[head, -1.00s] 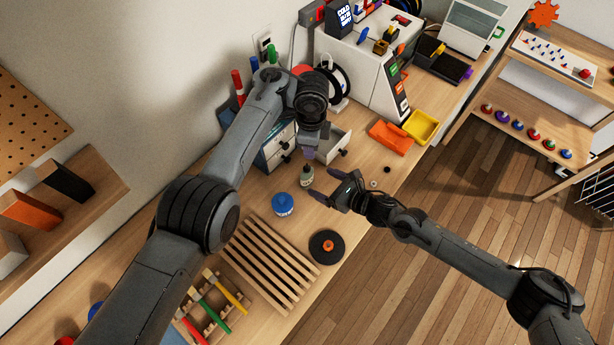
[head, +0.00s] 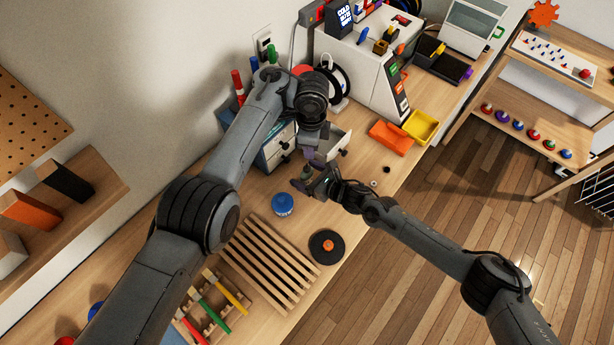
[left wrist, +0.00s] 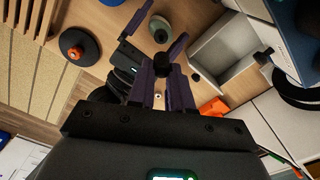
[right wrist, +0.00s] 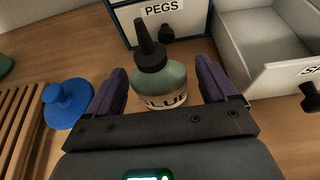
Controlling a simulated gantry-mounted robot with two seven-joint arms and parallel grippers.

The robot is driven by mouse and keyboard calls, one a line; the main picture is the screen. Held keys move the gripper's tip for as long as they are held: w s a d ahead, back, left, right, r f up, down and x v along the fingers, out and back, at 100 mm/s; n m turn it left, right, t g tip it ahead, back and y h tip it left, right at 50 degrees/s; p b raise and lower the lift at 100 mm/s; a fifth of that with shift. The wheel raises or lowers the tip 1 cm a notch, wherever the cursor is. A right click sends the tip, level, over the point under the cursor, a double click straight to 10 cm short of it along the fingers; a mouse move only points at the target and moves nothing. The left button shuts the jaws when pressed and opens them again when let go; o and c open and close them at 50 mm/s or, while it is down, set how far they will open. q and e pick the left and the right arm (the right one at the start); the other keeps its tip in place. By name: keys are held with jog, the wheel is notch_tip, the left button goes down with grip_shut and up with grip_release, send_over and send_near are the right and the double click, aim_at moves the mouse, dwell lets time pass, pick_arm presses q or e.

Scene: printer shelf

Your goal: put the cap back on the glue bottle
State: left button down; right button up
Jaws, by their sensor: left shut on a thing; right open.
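The glue bottle (right wrist: 165,88), pale green with a black collar and pointed black nozzle, stands upright on the bench. My right gripper (right wrist: 165,95) is open with a finger on each side of the bottle; contact is not visible. The bottle also shows in the left wrist view (left wrist: 158,24), between the right gripper's fingers. My left gripper (left wrist: 162,68) is shut on a small black cap (left wrist: 163,60). In the head view the left gripper (head: 312,160) is above the bottle and the right gripper (head: 310,186) is low beside it, largely covering it.
An open drawer (right wrist: 265,50) and the PEGS drawer (right wrist: 155,18) are close behind the bottle. A blue lidded item (head: 283,205), a slatted wooden rack (head: 270,265) and a black disc (head: 327,247) lie nearer. Orange (head: 391,138) and yellow (head: 421,127) bins stand right.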

jog(key=c, duration=1.5)
pick_arm(q)
send_over(310, 169)
jog(key=shift+f, duration=2.45)
jog(key=shift+f, duration=0.15)
jog(key=shift+f, duration=0.75)
jog(key=shift+f, duration=0.6)
jog(key=c, duration=1)
grip_release()
jog(key=shift+o, duration=0.2)
jog(key=shift+r, duration=0.1)
notch_tip(310, 169, up, 12)
